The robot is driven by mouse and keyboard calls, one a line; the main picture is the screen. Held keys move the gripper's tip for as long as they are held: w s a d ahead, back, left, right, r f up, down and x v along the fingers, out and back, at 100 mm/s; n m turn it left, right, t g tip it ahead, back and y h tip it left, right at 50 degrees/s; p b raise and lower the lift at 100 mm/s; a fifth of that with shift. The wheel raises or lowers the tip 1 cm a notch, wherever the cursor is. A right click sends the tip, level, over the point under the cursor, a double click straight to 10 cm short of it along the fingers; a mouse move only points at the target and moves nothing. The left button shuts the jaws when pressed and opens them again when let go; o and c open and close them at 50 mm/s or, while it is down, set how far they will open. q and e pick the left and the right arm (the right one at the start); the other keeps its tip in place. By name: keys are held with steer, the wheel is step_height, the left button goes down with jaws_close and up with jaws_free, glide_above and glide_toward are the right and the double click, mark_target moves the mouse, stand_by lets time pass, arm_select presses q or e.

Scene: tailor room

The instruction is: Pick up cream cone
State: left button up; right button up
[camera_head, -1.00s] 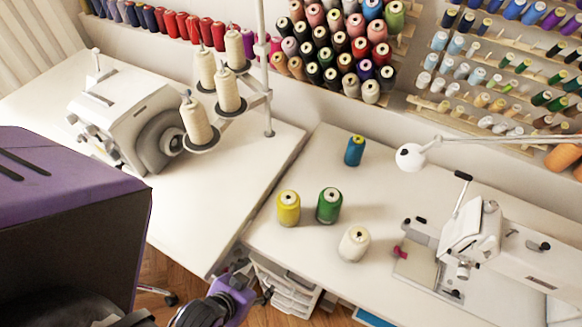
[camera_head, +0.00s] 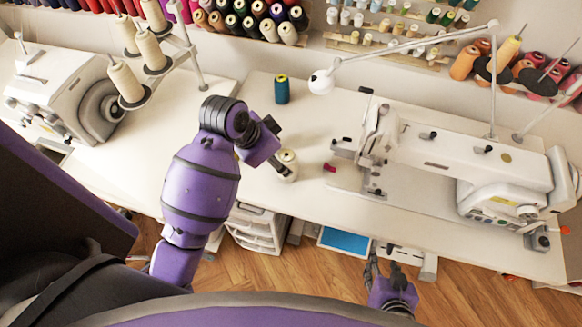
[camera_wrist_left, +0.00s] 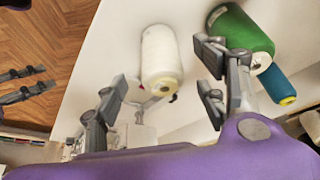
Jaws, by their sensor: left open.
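The cream cone (camera_head: 289,168) stands on the white table, partly hidden by my left gripper (camera_head: 274,150). In the left wrist view the cream cone (camera_wrist_left: 160,58) shows between the two spread fingers of my left gripper (camera_wrist_left: 165,95), with nothing held. The blue cone (camera_head: 282,89) stands farther back on the table in the head view. My right gripper (camera_head: 384,266) is open and empty, low in front of the table.
A sewing machine (camera_head: 455,155) with a lamp arm stands right of the cream cone. A serger (camera_head: 65,95) with cream thread cones is at the left. Thread racks line the wall. Drawers (camera_head: 255,232) sit under the table.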

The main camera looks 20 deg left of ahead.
mark_target(287, 156)
arm_select(q)
steer(key=shift+w+d+r+m, duration=0.3)
steer(key=shift+r, duration=0.2)
steer(key=shift+d+f, duration=0.1)
steer(key=shift+f, duration=0.05)
steer(key=x, duration=0.7)
steer(key=shift+f, duration=0.2)
steer(key=c, duration=1.3)
steer(key=shift+r, duration=0.1)
